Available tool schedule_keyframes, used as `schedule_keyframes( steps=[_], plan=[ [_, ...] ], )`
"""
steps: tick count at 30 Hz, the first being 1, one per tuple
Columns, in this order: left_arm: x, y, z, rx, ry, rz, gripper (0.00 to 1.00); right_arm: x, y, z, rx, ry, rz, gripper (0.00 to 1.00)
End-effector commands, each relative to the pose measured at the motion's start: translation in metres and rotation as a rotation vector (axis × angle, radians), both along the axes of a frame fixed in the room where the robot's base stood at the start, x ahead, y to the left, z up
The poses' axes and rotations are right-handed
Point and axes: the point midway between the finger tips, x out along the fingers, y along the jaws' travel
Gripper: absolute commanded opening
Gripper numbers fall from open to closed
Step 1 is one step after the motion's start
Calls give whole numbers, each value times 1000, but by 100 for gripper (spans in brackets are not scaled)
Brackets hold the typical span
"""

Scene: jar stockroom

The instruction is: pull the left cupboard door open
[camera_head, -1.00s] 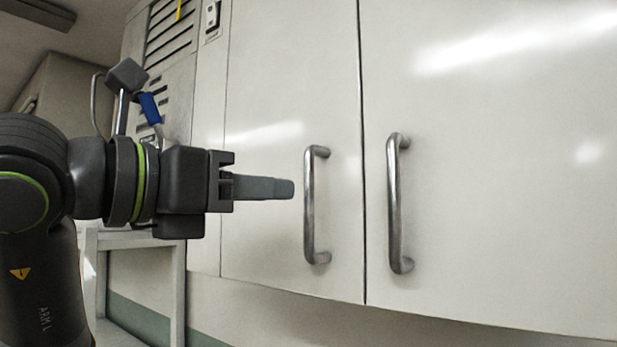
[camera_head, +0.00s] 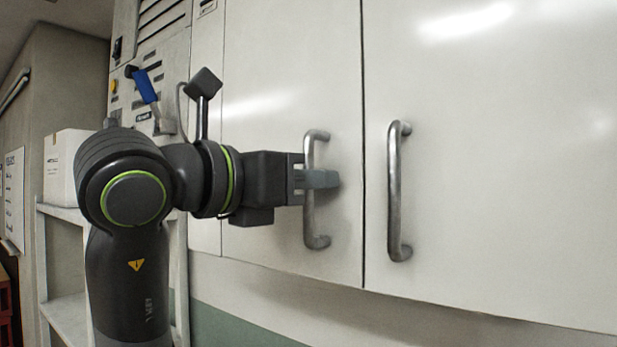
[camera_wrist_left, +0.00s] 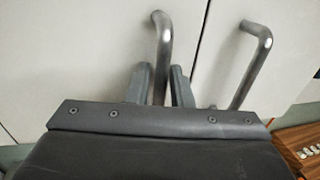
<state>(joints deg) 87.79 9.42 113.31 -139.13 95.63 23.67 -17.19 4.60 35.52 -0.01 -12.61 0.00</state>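The left cupboard door (camera_head: 270,90) is white and flush with its neighbour. Its upright metal bar handle (camera_head: 310,225) is near its right edge and also shows in the left wrist view (camera_wrist_left: 163,40). My left gripper (camera_head: 325,179) is at the handle's middle, coming in from the left. In the left wrist view, its two fingers (camera_wrist_left: 161,78) stand one on each side of the bar, with slim gaps visible. The fingers look apart rather than clamped. The near finger hides part of the bar in the head view. My right gripper is not in view.
The right cupboard door (camera_head: 490,170) is shut, with a similar handle (camera_head: 394,190) close to the right of my left gripper. A white shelf rack (camera_head: 60,212) with a white box (camera_head: 62,165) stands at the left. A panel with a blue lever (camera_head: 146,86) is behind my arm.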

Motion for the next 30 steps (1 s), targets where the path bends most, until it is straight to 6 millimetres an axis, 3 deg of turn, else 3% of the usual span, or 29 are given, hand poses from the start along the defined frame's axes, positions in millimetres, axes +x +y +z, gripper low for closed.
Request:
schedule_keyframes(
  steps=[1,4,19,30],
  plan=[
    [0,0,0,0,0,0,13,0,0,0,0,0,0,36],
    [0,0,0,0,0,0,0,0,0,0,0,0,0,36],
    [-3,5,0,0,-1,-19,0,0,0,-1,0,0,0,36],
    [-25,36,-1,0,0,-189,0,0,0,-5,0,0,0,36]
  ],
)
